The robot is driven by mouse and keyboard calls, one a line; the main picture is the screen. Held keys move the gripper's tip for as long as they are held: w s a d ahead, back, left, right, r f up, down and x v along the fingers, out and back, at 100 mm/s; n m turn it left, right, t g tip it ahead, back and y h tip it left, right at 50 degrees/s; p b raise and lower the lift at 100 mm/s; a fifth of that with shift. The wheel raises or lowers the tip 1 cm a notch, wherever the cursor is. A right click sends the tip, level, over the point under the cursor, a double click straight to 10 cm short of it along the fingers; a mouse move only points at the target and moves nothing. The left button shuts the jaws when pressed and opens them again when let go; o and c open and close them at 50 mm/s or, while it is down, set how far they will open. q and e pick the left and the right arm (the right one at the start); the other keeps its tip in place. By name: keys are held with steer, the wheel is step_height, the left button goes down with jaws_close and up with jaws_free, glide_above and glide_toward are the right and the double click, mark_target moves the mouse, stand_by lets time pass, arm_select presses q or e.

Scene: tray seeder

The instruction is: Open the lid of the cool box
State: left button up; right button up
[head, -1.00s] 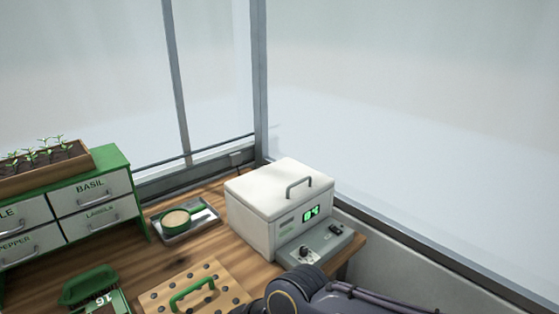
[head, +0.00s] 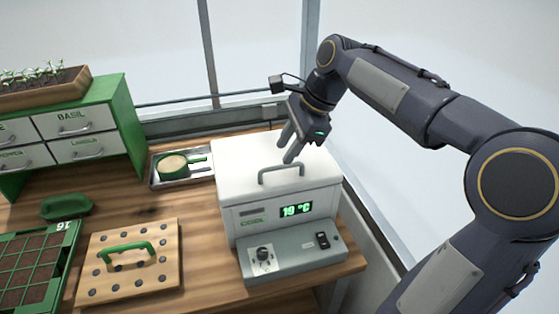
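The cool box (head: 232,202) is a white box on the wooden bench, with a grey control panel in front and a green display reading 19 °C. Its white lid (head: 235,155) is closed and has a grey bar handle (head: 265,175) on top. My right gripper (head: 285,153) reaches down from above on the far side of the handle. My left gripper is not in view.
A metal tray (head: 158,182) with a green-handled scoop (head: 173,166) stands just left of the box. A wooden board (head: 160,235) with holes and a green handle, a seed tray (head: 45,290) and a drawer cabinet (head: 118,112) lie further left. A window wall is behind.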

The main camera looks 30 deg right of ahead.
mark_target(278, 169)
steer(key=x, duration=0.4)
steer(key=shift+w+a+f, duration=0.15)
steer(key=shift+a+f, duration=0.05)
steer(key=shift+f, duration=0.15)
steer(key=shift+c, duration=0.2)
jaws_close()
